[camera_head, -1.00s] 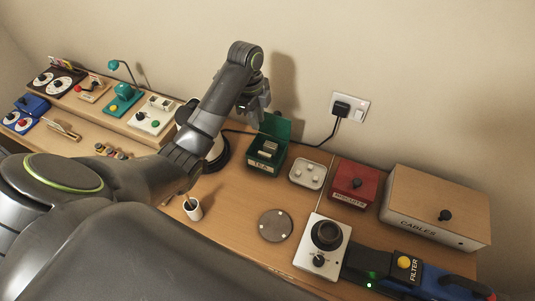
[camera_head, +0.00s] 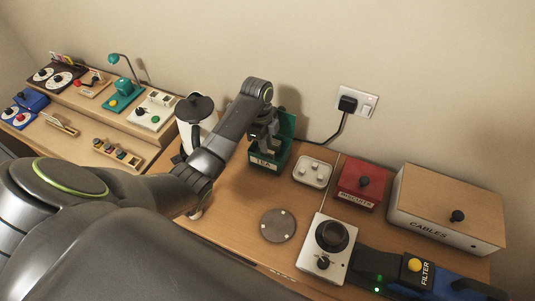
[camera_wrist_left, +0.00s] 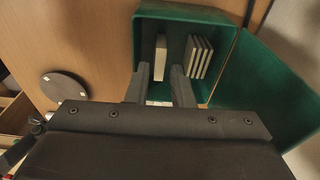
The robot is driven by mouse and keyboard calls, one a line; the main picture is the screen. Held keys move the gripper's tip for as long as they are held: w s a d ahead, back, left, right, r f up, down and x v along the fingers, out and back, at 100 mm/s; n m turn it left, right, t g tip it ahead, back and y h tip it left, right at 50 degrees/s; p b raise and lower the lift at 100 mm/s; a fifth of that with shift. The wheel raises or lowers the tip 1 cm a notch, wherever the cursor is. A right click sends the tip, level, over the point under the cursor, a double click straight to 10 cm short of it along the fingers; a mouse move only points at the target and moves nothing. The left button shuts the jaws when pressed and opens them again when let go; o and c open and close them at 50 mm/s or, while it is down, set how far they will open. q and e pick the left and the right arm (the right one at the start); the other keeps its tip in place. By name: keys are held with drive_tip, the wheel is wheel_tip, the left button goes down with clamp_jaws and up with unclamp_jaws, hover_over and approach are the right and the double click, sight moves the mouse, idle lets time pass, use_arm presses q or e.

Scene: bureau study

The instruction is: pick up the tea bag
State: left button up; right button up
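The green tea box (camera_head: 285,127), labelled TEA, stands with its lid raised towards the wall. In the left wrist view, a single pale tea bag (camera_wrist_left: 161,52) stands in the box (camera_wrist_left: 150,18), and several more tea bags (camera_wrist_left: 200,57) stand in a row to its right. My left gripper (camera_head: 265,140) is over the box and hides most of its inside in the head view. In the left wrist view its two fingers (camera_wrist_left: 160,72) are apart, and the single tea bag lines up with the gap between them. I cannot tell whether the fingertips are level with it. My right gripper is in neither view.
A kettle (camera_head: 196,112) stands left of my forearm. A white tray (camera_head: 312,171), a red biscuits box (camera_head: 360,183) and a cables box (camera_head: 445,207) stand to the right. A round grey disc (camera_head: 277,225) lies in front, with bare desk around it.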

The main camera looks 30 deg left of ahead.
sight(267, 155)
use_arm(q)
drive_tip(key=f, duration=0.3)
drive_tip(key=shift+d+f+p, duration=0.15)
drive_tip(key=shift+d+p, duration=0.1)
drive_tip(key=shift+p, duration=0.1)
drive_tip(key=shift+f, duration=0.4)
clamp_jaws()
